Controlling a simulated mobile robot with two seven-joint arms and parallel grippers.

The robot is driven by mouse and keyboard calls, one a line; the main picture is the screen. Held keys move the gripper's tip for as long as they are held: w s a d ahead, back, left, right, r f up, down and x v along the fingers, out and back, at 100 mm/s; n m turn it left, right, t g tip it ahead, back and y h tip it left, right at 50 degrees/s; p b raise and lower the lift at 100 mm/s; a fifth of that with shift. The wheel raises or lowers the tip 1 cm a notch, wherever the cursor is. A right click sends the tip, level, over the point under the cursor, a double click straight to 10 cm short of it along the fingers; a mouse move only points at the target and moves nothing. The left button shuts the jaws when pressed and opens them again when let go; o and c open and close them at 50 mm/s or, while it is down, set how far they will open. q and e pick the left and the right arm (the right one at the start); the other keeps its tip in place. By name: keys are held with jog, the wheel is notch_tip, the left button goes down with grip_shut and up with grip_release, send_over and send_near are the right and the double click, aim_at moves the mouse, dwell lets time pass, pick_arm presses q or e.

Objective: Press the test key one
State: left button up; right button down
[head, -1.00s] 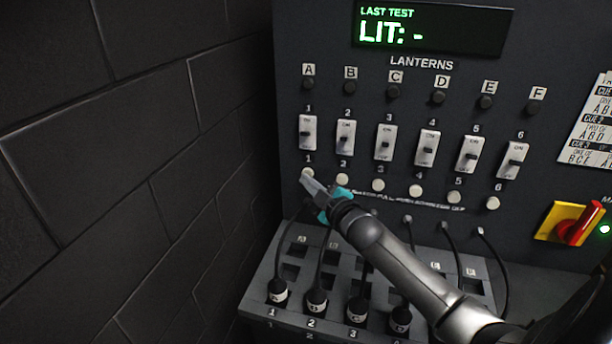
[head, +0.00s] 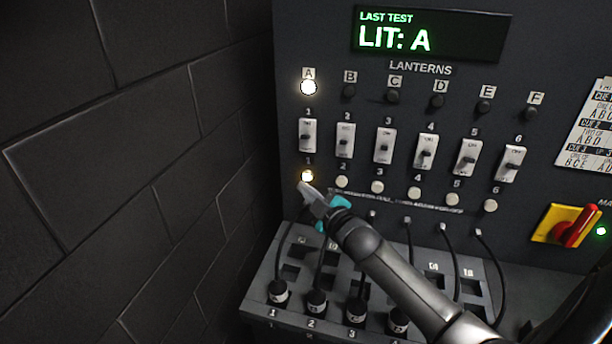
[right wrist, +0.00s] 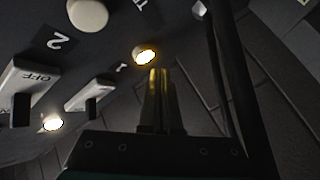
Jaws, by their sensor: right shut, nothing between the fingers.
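Test key one (head: 307,176) is a small round button under the left-most switch, and it glows warm yellow. In the right wrist view it glows (right wrist: 145,54) just beyond my fingertips. My right gripper (head: 305,188) is shut and empty, its tips just below key one. Its closed fingers point at the panel in the right wrist view (right wrist: 157,74). I cannot tell whether they touch the key. Lantern A (head: 308,87) is lit white. The display (head: 430,33) reads "LAST TEST LIT: A". My left gripper is not in view.
Unlit test key two (head: 342,181) is close on the right, with several more keys along the row. Switch one (head: 307,135) is above. Below are plugs and cables on a sloped ledge (head: 258,300). A brick wall (head: 110,150) stands left. A red-yellow main switch (head: 570,224) is at right.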

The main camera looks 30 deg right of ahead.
jog(key=s+a+p, duration=0.2)
jog(key=s+a, duration=0.1)
jog(key=a, duration=0.1)
jog(key=shift+s, duration=0.2)
dwell(0.5)
